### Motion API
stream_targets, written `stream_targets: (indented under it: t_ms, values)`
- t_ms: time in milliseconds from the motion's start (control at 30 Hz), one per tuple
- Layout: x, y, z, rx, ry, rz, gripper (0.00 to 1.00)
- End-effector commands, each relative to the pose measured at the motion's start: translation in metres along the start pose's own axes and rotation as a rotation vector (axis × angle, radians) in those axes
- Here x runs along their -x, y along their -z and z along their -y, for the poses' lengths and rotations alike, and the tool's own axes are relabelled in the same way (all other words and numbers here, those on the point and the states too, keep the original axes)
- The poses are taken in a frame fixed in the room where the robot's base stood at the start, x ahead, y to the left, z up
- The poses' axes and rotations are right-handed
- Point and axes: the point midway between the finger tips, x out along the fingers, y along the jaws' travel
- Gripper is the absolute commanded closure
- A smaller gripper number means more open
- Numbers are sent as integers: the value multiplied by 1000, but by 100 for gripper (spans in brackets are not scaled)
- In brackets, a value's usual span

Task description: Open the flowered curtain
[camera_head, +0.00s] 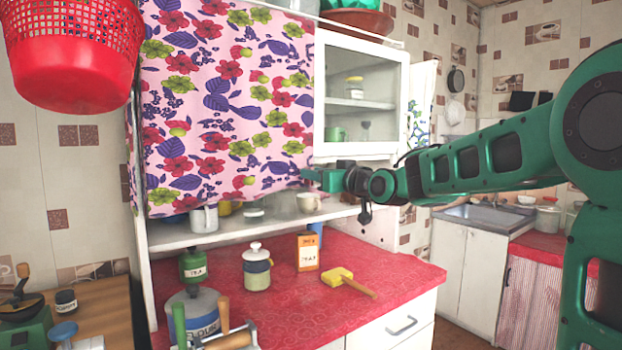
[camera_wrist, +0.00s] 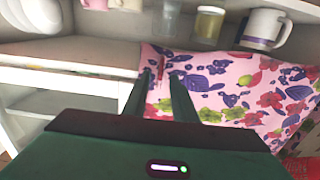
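The flowered curtain (camera_head: 228,100), pink with red, purple and green flowers, hangs across the left and middle of the cupboard's upper part. It hides most of the shelves behind it. My gripper (camera_head: 312,178) is at the curtain's lower right edge. In the wrist view the curtain (camera_wrist: 235,85) spreads to the right, its edge close to the fingers. My gripper's fingers (camera_wrist: 163,75) are apart, with cloth showing between them. I cannot tell whether they touch the cloth.
A glass-fronted cupboard door (camera_head: 362,95) is right of the curtain. A red basket (camera_head: 75,55) hangs at upper left. Below, the red counter (camera_head: 400,275) holds a lidded jar (camera_head: 257,270), an orange box (camera_head: 308,252) and a yellow brush (camera_head: 338,277). Mugs stand on the shelf above.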

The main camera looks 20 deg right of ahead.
Motion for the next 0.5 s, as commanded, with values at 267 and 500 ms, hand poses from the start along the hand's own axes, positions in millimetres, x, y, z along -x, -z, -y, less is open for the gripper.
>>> stream_targets:
  t_ms: [267, 500]
  values:
    - [-1, 0, 0, 0, -1, 0, 77]
    - [-1, 0, 0, 0, 0, 0, 100]
